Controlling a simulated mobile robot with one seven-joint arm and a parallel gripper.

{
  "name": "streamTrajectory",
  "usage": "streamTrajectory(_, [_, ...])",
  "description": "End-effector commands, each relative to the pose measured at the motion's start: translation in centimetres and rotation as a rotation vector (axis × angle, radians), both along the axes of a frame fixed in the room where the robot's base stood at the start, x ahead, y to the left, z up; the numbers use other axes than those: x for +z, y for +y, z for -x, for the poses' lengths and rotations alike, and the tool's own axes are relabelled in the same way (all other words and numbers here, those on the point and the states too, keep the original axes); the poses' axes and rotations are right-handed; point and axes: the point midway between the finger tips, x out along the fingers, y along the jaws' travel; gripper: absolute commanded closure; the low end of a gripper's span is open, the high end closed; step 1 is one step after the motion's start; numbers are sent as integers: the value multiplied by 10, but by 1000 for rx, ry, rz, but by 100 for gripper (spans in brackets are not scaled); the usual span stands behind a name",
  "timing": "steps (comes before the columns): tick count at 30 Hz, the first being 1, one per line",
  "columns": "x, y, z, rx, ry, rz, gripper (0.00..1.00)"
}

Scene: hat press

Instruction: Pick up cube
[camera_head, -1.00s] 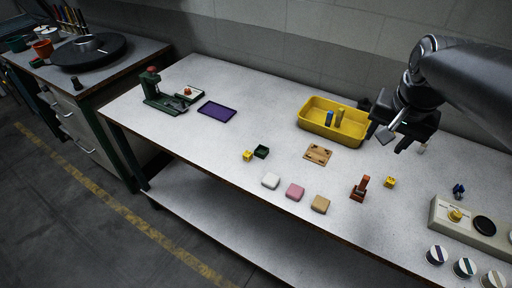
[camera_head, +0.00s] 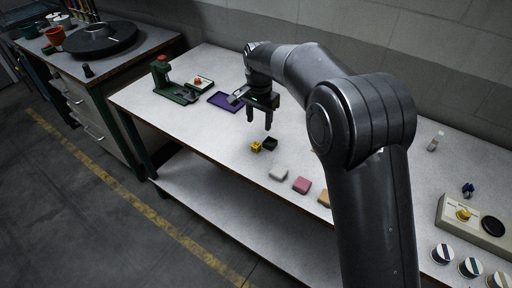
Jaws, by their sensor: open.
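A small yellow cube (camera_head: 256,147) sits on the white table, close beside a small dark green open box (camera_head: 270,143). My gripper (camera_head: 259,123) points down with its two fingers apart and nothing between them. It hangs above and slightly behind the yellow cube in the picture, apart from it. A second yellow cube, seen earlier on the right part of the table, is hidden behind my arm now.
White, pink and tan blocks (camera_head: 278,174) (camera_head: 302,185) (camera_head: 324,198) lie along the front edge. A purple tray (camera_head: 224,102) and a green press (camera_head: 170,84) stand at the left. A control box (camera_head: 470,218) is at the right. My arm hides the yellow bin.

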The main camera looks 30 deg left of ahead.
Motion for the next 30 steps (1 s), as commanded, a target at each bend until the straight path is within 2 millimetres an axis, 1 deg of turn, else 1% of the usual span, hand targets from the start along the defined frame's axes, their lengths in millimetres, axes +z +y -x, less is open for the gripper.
streamTrajectory(1, [-5,6,2,1,3,4,49])
streamTrajectory(4, [-13,10,4,-1,5,7,49])
streamTrajectory(12, [-54,10,4,-1,6,8,49])
streamTrajectory(15, [-62,10,4,-1,6,7,49])
streamTrajectory(20, [-71,11,3,-1,5,7,49])
streamTrajectory(23, [-83,11,1,-1,6,8,49])
streamTrajectory(27, [-105,12,0,-1,6,8,49])
streamTrajectory(30, [-115,12,0,-1,5,7,49])
